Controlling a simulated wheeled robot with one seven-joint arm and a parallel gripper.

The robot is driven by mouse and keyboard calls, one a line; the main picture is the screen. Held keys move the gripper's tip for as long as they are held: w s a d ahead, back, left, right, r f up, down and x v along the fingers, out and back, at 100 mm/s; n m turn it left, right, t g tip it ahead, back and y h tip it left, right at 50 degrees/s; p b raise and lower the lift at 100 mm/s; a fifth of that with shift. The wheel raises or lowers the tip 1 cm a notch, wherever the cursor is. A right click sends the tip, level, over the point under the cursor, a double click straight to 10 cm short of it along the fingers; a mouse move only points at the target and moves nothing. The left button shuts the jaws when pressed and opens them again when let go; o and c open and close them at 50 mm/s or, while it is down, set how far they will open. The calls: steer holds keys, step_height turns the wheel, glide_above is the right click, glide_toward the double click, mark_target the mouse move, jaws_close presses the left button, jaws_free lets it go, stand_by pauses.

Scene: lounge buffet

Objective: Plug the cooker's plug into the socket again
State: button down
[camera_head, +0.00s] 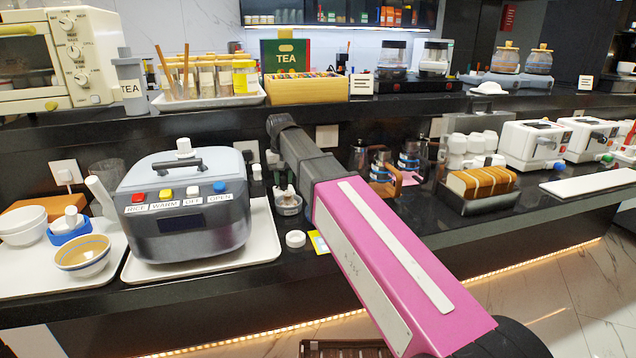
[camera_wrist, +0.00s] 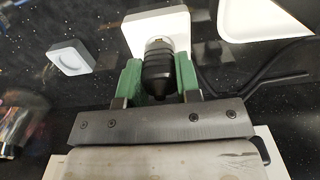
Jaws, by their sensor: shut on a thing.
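The grey cooker (camera_head: 186,205) with a row of coloured buttons stands on a white tray (camera_head: 262,250) at the left of the counter. In the wrist view, the green fingers of my gripper (camera_wrist: 159,78) are shut on a dark rounded plug (camera_wrist: 158,68) with a metallic collar. A white square plate (camera_wrist: 157,25) lies just beyond the collar; I cannot tell whether they touch. In the head view, wall sockets show at the far left (camera_head: 66,171), behind the cooker (camera_head: 246,150) and behind my wrist (camera_head: 327,136). My fingers and the plug are hard to make out there.
Black cords (camera_wrist: 265,78) lie right of the fingers in the wrist view. A small white block (camera_wrist: 70,57) sits at left. Bowls (camera_head: 84,256) stand left of the cooker; a bread rack (camera_head: 480,188) and toasters (camera_head: 533,144) stand right. The raised shelf (camera_head: 190,119) overhangs behind.

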mark_target(283, 175)
steer(key=shift+f, duration=0.45)
steer(key=c, duration=0.7)
jaws_free()
steer(key=shift+c, duration=1.6)
steer(key=shift+r, duration=0.15)
steer(key=shift+r, duration=3.4)
